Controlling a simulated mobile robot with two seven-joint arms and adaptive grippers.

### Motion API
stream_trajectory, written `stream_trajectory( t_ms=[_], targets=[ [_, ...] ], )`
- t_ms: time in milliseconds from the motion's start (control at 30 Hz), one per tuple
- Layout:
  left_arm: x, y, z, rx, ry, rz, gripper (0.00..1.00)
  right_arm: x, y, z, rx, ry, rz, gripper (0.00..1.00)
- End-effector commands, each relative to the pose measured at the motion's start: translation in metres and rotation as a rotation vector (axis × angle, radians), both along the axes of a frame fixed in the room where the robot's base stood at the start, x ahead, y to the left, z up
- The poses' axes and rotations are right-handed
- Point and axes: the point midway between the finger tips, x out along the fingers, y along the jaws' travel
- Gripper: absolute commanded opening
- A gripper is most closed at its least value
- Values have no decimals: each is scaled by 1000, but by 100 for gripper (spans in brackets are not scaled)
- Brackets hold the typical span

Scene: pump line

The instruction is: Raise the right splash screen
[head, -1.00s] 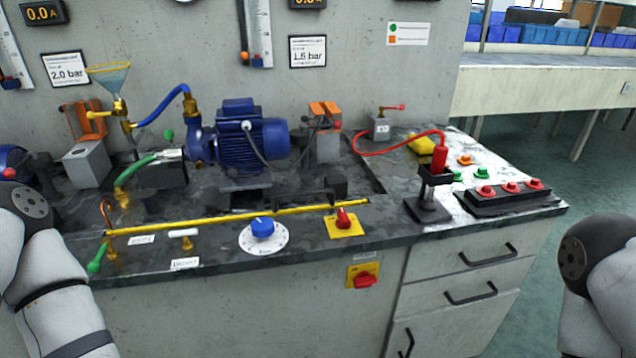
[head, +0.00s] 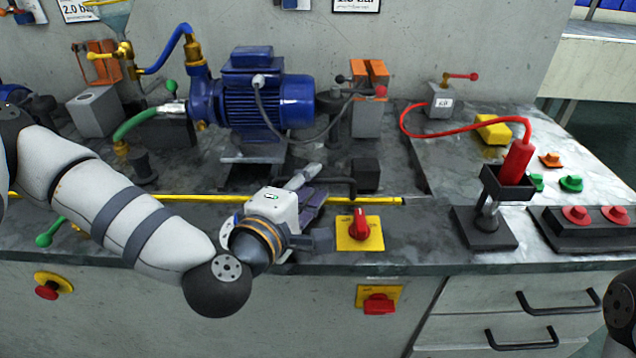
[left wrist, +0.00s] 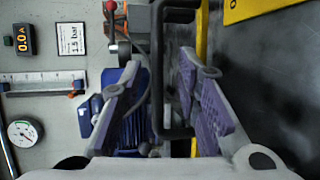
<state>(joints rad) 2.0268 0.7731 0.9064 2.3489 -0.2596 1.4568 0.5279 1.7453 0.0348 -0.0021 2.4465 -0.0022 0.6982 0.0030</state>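A yellow strip (head: 375,200) runs low along the front of the bench, with a black bar handle (head: 338,182) just behind it. I take these as parts of the lowered splash screen; no clear panel can be made out. My left gripper (head: 312,190) is over the strip at the handle's left end. In the left wrist view, the black handle (left wrist: 173,132) lies between the two purple-padded fingers (left wrist: 158,95), which are apart and not closed on it. The yellow strip (left wrist: 202,45) shows beside it. My right gripper is out of view.
The blue pump motor (head: 265,100) stands behind the handle, with a black block (head: 366,174) at its right. A red rotary switch (head: 359,225) is right of my gripper. A red probe (head: 516,160) in a black stand and a button box (head: 590,228) are farther right.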

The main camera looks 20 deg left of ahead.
Motion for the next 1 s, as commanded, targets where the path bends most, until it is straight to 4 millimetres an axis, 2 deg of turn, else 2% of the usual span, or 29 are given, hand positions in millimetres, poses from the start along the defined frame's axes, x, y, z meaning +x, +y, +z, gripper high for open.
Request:
stream_trajectory(
  t_ms=[133, 400, 433, 500, 567, 867, 1000],
  targets=[
    [16, -2, 0, 0, -3, -1, 30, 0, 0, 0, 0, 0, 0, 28],
    [19, -3, -1, 0, -3, -1, 30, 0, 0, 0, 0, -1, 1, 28],
    [19, -3, -1, 0, -3, -1, 28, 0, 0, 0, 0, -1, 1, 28],
    [19, -3, -1, 0, -2, -2, 12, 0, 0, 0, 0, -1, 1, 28],
    [19, -3, -1, 0, -2, -2, 0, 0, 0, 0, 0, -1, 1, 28],
    [20, -3, 1, 0, -3, -1, 0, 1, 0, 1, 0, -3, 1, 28],
    [33, -3, 16, 0, -12, 0, 0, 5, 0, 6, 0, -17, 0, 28]
  ],
)
